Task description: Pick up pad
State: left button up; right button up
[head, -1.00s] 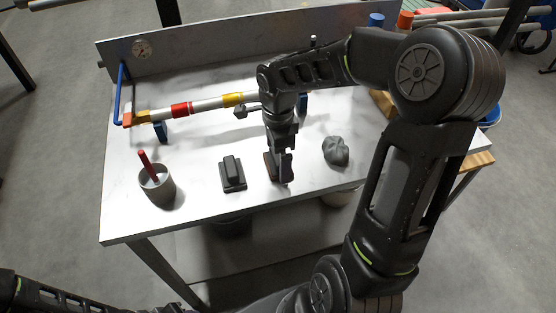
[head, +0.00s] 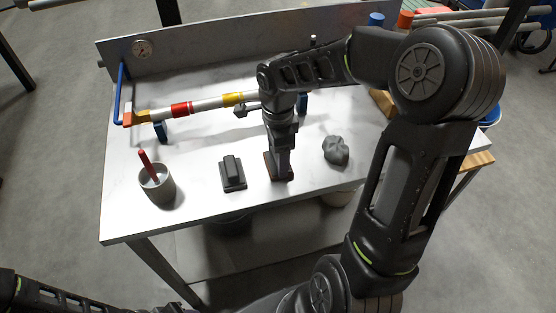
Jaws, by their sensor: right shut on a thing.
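The pad (head: 268,164) is a small dark piece with a brownish side, near the front middle of the white table. My right gripper (head: 279,168) points straight down over it and is shut on it. The fingers hide most of the pad, and its lower end appears at the tabletop. I cannot tell whether it is lifted at all. My left gripper is out of view; only part of that arm shows at the lower left.
A dark block with a raised top (head: 233,173) lies left of the gripper. A grey crumpled lump (head: 336,151) lies right. A cup (head: 158,188) holding a red stick stands at the front left. A banded pipe (head: 205,105) runs behind on blue supports. A back panel (head: 200,47) bounds the table.

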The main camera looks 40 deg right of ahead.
jog(key=shift+f, duration=0.1)
jog(key=shift+c, duration=1.2)
notch_tip(320, 180, up, 10)
jog(key=shift+r+b, duration=0.1)
jog(key=shift+b, duration=0.55)
